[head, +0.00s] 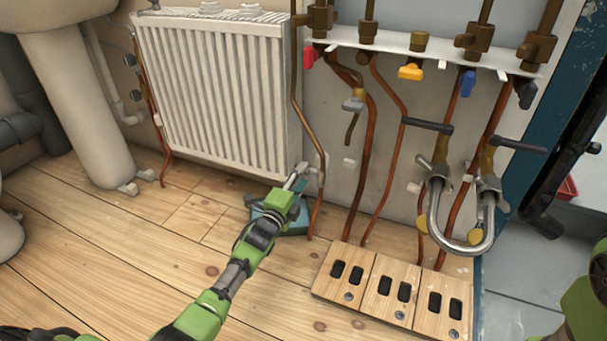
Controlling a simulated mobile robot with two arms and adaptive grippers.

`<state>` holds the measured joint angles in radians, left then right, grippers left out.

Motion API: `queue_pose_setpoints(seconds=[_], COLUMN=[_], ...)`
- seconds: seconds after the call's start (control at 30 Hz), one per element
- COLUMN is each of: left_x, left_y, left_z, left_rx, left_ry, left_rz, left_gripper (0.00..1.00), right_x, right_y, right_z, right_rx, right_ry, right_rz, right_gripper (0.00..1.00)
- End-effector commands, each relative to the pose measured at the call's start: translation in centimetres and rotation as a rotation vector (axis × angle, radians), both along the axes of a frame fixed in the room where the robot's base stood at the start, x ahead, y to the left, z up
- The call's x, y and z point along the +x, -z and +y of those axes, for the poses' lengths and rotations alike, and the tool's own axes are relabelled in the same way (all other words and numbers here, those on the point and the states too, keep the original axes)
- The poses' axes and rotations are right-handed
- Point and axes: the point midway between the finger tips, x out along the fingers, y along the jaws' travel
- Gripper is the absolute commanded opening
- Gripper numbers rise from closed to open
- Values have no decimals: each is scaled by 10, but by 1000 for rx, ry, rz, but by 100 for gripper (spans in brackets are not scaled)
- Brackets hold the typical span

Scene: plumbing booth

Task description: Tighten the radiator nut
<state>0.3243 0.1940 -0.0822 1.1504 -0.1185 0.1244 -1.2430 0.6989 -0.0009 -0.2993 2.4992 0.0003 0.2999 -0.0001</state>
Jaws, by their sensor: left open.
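The white radiator (215,90) is fixed to the wall at the left of centre. A copper pipe (318,200) rises at its lower right corner. The radiator nut would sit at this corner, but it is too small and too covered to make out. My left gripper (297,177) reaches in from the bottom and is at the lower right corner of the radiator, close to the pipe. It is open. I cannot tell whether its silvery fingertips touch the fitting. Only green parts of my right arm show at the right edge; its gripper is out of the picture.
A teal object (290,226) lies on the floor under my left gripper. A wooden block (395,290) with dark slots stands on the floor right of centre. Copper pipes with coloured valves hang from a white shelf (430,45). A curved metal hose (462,246) hangs at right.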

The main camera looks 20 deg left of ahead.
Motion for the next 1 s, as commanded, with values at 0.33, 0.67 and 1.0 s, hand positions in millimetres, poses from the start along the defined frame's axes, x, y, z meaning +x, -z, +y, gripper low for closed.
queue_pose_setpoints(seconds=[0.33,0.67,1.0], left_x=[-45,-52,-52], left_y=[2,1,1], left_z=[2,2,2], left_rx=[0,0,0], left_ry=[0,-1,-1], left_rz=[1,0,1], left_gripper=[40,40,40], right_x=[-1,-1,-1], right_y=[0,0,0], right_z=[0,0,0], right_rx=[0,-1,-1], right_ry=[0,0,0], right_rz=[-2,-2,-2], right_gripper=[40,40,40])
